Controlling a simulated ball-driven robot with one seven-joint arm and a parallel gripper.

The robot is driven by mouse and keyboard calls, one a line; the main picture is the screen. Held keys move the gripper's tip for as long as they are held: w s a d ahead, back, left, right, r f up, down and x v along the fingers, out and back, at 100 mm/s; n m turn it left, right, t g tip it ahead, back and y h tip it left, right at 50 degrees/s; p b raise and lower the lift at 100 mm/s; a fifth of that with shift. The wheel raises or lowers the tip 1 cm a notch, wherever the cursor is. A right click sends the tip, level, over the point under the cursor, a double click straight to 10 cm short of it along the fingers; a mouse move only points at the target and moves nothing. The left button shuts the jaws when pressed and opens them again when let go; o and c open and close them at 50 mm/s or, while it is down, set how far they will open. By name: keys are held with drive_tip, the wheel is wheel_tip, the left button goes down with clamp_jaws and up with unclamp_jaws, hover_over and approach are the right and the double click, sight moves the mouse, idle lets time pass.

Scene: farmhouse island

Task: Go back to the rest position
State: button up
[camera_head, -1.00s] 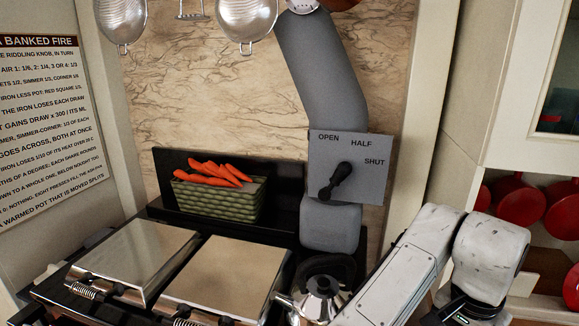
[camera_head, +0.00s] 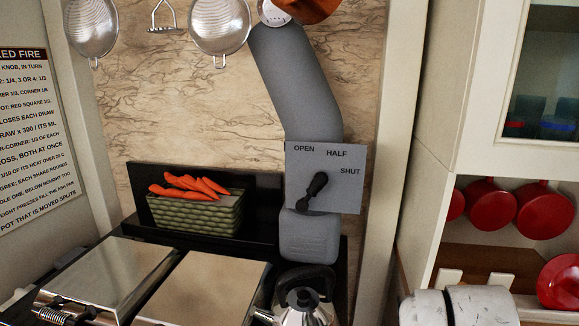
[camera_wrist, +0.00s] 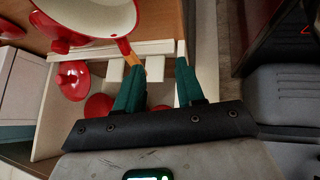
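My gripper (camera_wrist: 158,72) shows in the wrist view as two dark green fingers standing apart, with nothing visible held between them. It points toward a wooden shelf with red pots and lids. A red pot (camera_wrist: 95,18) with a pale inside shows past the fingertips at the upper left. In the head view only a white, scuffed part of my arm shows at the bottom right edge; the gripper is out of that view.
The stove's two metal lids (camera_head: 200,290) and a kettle (camera_head: 305,300) are at the bottom. A grey damper plate (camera_head: 340,185) with a black lever is on the flue. A green basket (camera_head: 195,213) holds carrots. Red pans (camera_head: 545,210) fill the right shelf. Strainers (camera_head: 220,25) hang above.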

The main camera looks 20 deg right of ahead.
drive_tip(key=s+a+f+n+y, duration=0.3)
drive_tip(key=s+a+f+n, duration=0.1)
drive_tip(key=a+f, duration=0.45)
drive_tip(key=s+a+f+n+y, duration=0.3)
drive_tip(key=a+f, duration=0.4)
drive_tip(key=a, duration=0.3)
drive_tip(key=s+f+g, duration=0.1)
drive_tip(key=s+f, duration=0.1)
drive_tip(key=s, duration=0.3)
drive_tip(key=s+d+f+g, duration=0.1)
drive_tip(key=s+f+g, duration=0.1)
drive_tip(key=s, duration=0.3)
drive_tip(key=shift+s+d+f, duration=0.15)
drive_tip(key=shift+s+f, duration=0.25)
drive_tip(key=shift+f, duration=0.4)
